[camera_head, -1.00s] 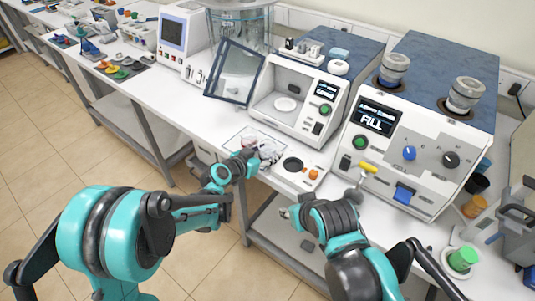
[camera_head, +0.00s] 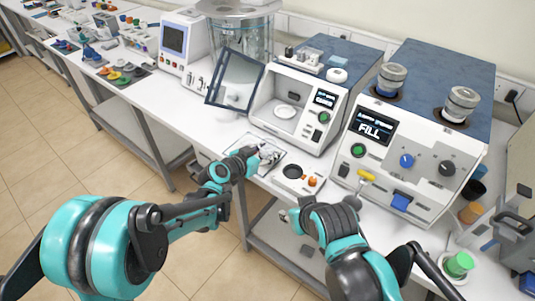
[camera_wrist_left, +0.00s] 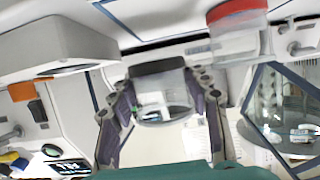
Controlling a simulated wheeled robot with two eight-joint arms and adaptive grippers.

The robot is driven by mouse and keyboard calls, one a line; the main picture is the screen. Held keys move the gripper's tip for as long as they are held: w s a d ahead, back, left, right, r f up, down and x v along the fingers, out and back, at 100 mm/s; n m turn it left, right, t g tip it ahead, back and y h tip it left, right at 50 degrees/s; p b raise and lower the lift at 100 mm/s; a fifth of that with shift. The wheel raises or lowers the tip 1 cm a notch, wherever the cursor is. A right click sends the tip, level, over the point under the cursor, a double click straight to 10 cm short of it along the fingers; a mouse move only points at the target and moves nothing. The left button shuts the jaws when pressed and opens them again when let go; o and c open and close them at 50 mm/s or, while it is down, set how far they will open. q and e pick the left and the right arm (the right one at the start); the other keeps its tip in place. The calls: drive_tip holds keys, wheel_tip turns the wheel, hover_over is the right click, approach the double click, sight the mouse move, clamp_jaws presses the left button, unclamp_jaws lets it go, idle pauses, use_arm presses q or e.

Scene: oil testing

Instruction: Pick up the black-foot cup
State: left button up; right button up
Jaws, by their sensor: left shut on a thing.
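My left gripper (camera_head: 264,152) is over the paper-like mat on the white bench. In the left wrist view its two fingers (camera_wrist_left: 160,115) are closed around a clear cup (camera_wrist_left: 163,108) with a black foot (camera_wrist_left: 157,67). The black foot faces the top of that picture. In the head view the gripper hides most of this cup, and I cannot tell whether it touches the bench. A clear cup with a red foot (camera_wrist_left: 237,14) shows beside it in the wrist view. My right arm reaches in at the lower middle; its fingers are not clear.
A small white unit with a dark round well (camera_head: 293,171) and orange knob stands just right of the left gripper. An open-chamber tester (camera_head: 283,112) and a larger machine reading FILL (camera_head: 374,131) stand behind. A dark-framed panel (camera_head: 234,80) stands behind left.

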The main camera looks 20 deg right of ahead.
use_arm(q)
drive_tip(key=s+d+r+p, duration=0.3)
drive_tip(key=s+r, duration=0.4)
drive_tip(key=s, duration=0.3)
drive_tip(key=shift+s+d+p, duration=0.35)
drive_tip(key=shift+s+d, duration=0.05)
drive_tip(key=shift+d, duration=0.4)
drive_tip(key=shift+r, duration=0.1)
